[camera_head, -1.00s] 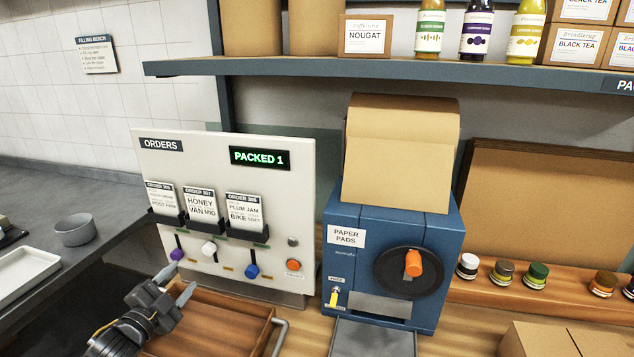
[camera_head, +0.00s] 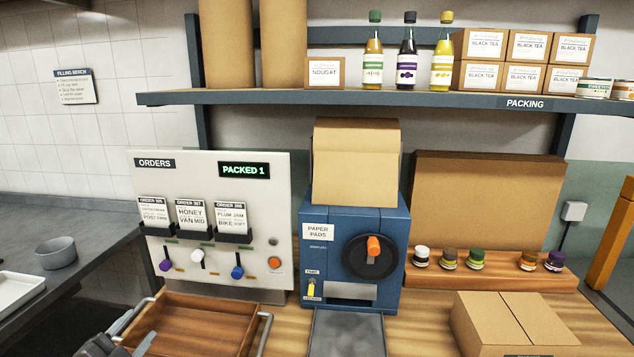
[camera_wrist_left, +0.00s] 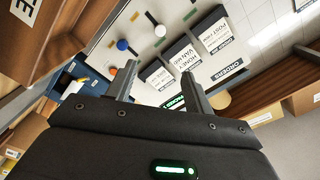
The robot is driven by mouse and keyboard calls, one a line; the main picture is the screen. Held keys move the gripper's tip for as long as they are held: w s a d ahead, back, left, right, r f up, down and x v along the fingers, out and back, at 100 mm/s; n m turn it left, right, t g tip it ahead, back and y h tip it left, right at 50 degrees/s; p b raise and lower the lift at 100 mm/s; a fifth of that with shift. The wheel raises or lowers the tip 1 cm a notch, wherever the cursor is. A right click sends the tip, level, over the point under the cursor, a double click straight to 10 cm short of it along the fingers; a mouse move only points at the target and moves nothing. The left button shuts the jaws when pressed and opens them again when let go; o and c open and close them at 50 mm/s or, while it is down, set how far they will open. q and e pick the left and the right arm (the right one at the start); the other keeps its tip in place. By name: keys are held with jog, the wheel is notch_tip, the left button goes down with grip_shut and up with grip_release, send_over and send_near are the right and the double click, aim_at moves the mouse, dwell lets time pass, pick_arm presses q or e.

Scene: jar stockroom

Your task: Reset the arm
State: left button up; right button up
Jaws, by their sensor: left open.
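My left gripper (camera_head: 128,340) is at the bottom left of the head view, partly cut off by the lower edge, over the left side of the wooden tray (camera_head: 205,318). In the left wrist view its two fingers (camera_wrist_left: 158,92) are apart with nothing between them. The orders panel (camera_head: 285,200) stands beyond it, apart from the fingers. The panel carries several order cards, three levers in purple, white and blue, an orange button (camera_head: 274,263) and a lit "PACKED 1" sign (camera_head: 244,170). My right gripper does not show.
A blue paper pad machine (camera_head: 332,262) stands right of the panel. Several small jars (camera_head: 474,260) stand on a wooden ledge at the right. A cardboard box (camera_head: 515,322) is at the front right. A shelf (camera_head: 420,97) with bottles and boxes runs above.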

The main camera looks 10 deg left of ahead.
pick_arm(q)
jog(key=s+d+f+n+g+y, duration=0.1)
jog(key=s+d+f+n+g, duration=0.55)
jog(key=f, duration=0.85)
jog(key=s+d+f+n+g+h, duration=0.1)
jog(key=s+d+f+g, duration=0.25)
jog(key=s+d, duration=0.45)
jog(key=s+d+f+n+g+h, duration=0.15)
jog(key=s+d+g, duration=0.25)
jog(key=s+d, duration=0.45)
notch_tip(320, 180, down, 26)
jog(key=s+a+g, duration=0.2)
jog(key=s+a+f, duration=0.1)
jog(key=s+f, duration=0.7)
jog(key=s+a+f+y, duration=0.1)
jog(key=s+a+f, duration=0.1)
jog(key=s+f, duration=0.6)
jog(key=shift+s+a+m+g, duration=0.25)
jog(key=shift+s+m+g, duration=0.15)
jog(key=shift+s, duration=0.1)
jog(key=shift+f, duration=0.1)
